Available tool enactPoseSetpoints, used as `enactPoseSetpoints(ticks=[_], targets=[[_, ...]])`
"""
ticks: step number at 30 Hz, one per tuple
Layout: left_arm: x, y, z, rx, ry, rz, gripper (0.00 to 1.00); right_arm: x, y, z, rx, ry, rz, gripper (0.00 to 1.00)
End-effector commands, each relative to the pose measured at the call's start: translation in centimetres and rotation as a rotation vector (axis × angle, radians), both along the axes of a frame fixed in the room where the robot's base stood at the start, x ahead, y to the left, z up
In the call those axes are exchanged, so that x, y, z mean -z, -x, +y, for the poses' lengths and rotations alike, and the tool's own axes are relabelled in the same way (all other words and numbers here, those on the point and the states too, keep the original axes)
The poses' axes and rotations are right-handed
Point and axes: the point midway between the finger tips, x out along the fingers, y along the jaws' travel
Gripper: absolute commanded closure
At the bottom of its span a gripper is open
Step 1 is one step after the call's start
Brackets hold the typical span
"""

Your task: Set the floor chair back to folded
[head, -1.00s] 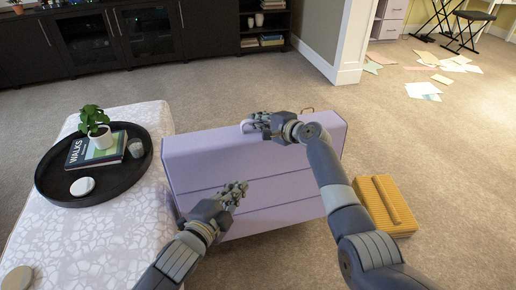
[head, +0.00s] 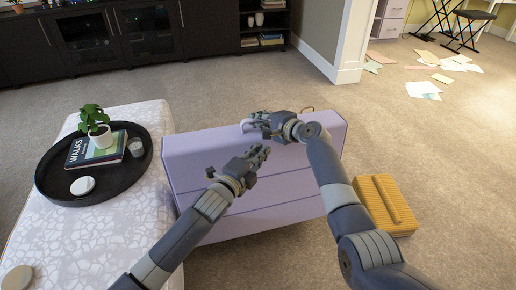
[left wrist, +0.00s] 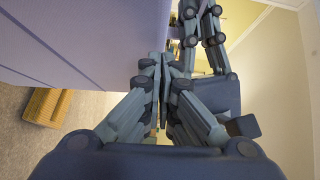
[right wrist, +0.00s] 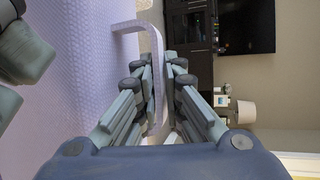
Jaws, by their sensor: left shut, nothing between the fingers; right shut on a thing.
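The lavender floor chair (head: 190,165) stands as a broad, box-like form with seams across its near face, in the middle of the head view. Its lavender loop handle (right wrist: 153,55) shows in the right wrist view. My right gripper (head: 252,124) is at the chair's top edge, shut on this loop. My left gripper (head: 264,151) is shut and empty, over the chair's near face and just below the right gripper. In the left wrist view, its closed fingers (left wrist: 164,62) are beside the lavender surface. I cannot tell whether they touch it. My arms hide part of the chair.
A white patterned ottoman (head: 85,235) stands close to the chair's left side, bearing a black tray (head: 50,190) with a plant, book and glass. A yellow ribbed object (head: 400,228) lies on the carpet to the right. Carpet behind the chair is clear; papers (head: 423,89) lie farther off.

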Motion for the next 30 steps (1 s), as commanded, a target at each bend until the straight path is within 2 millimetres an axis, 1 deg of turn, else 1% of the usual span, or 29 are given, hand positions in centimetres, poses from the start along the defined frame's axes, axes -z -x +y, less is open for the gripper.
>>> enactPoseSetpoints(ticks=[1, 6, 19, 27, 30], targets=[[0.0, -0.6, 0.1, 0.001, -0.001, -0.002, 1.00, -0.3, 0.0, 0.1, 0.000, -0.003, -0.003, 1.00], [0.2, -1.7, 0.5, 0.002, 0.000, 0.000, 1.00, -0.2, 0.0, 0.1, 0.000, -0.003, -0.003, 1.00], [0.1, -2.0, 0.6, 0.002, 0.002, 0.002, 1.00, -0.2, 0.0, 0.1, -0.001, -0.001, -0.003, 1.00], [-0.4, -4.7, 1.7, -0.004, 0.013, 0.046, 1.00, -0.2, 0.1, 0.2, -0.007, -0.003, 0.000, 1.00], [-0.5, -5.1, 2.1, -0.009, 0.016, 0.057, 1.00, -0.1, 0.2, 0.3, -0.009, -0.002, 0.002, 1.00]])
